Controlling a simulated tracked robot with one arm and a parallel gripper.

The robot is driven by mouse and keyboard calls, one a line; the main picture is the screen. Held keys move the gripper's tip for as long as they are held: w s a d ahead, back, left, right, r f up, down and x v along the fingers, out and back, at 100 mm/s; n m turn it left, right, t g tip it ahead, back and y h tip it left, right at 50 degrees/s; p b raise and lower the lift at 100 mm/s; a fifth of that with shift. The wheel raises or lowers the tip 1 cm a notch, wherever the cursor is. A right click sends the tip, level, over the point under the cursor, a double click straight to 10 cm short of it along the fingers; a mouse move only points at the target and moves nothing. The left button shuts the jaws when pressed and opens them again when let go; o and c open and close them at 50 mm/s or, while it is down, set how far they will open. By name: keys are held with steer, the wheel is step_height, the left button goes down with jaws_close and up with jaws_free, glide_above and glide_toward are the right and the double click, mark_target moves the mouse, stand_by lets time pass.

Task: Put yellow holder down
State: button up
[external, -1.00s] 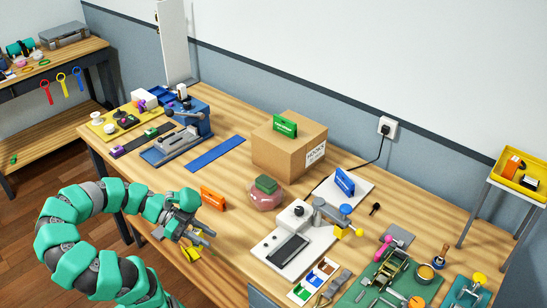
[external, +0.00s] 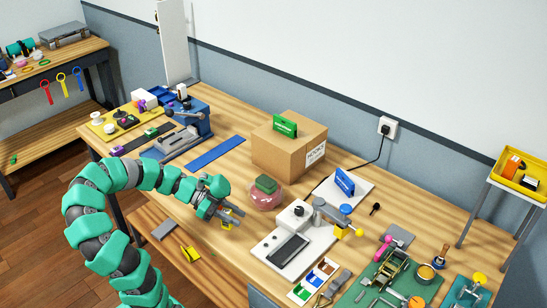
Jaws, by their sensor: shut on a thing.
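The yellow holder (external: 227,225) shows as a small yellow piece at my gripper's jaws. My gripper (external: 228,219) is shut on it, over the front part of the wooden table, left of the white base with the black pad. Much of the holder is hidden by the jaws, and I cannot tell whether it touches the tabletop.
A pink rounded object (external: 266,200) with a green block (external: 266,184) on top stands close behind my gripper. A cardboard box (external: 289,148) carries a green holder (external: 285,126). A blue holder (external: 345,183) stands to the right. Another yellow piece (external: 190,253) lies on a lower wooden surface.

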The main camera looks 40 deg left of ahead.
steer(key=shift+w+f, duration=0.15)
steer(key=shift+w, duration=0.65)
steer(key=shift+w+f+b, duration=0.2)
steer(key=shift+f+b, duration=0.5)
steer(key=shift+f, duration=1)
steer(key=shift+f, duration=0.2)
steer(key=o, duration=1)
steer(key=shift+o, duration=0.2)
steer(key=shift+r, duration=0.1)
